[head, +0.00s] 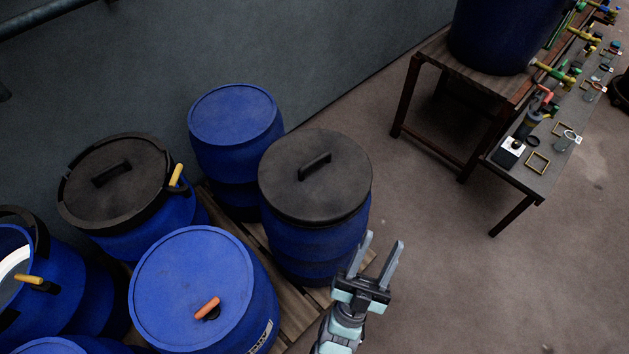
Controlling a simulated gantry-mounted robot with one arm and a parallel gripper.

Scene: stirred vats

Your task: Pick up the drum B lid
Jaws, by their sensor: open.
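Two drums wear black round lids with bar handles. One black lid (338,193) lies flat on the blue drum (315,239) closest to my gripper. The other black lid (118,203) sits on a drum at the left, with a dark clamp ring and a yellow lever (176,174) at its rim. No letter shows that tells which is drum B. My gripper (384,240) is open and empty, its two fingers apart. In the picture it is just right of and below the nearer lid, apart from its handle (314,165).
Blue-topped drums stand behind (233,113) and in front (185,270), the front one with an orange bung. An open drum (15,262) is at the left edge. A wooden stand (426,54) and a bench (527,180) with small items are at the right. Floor between is clear.

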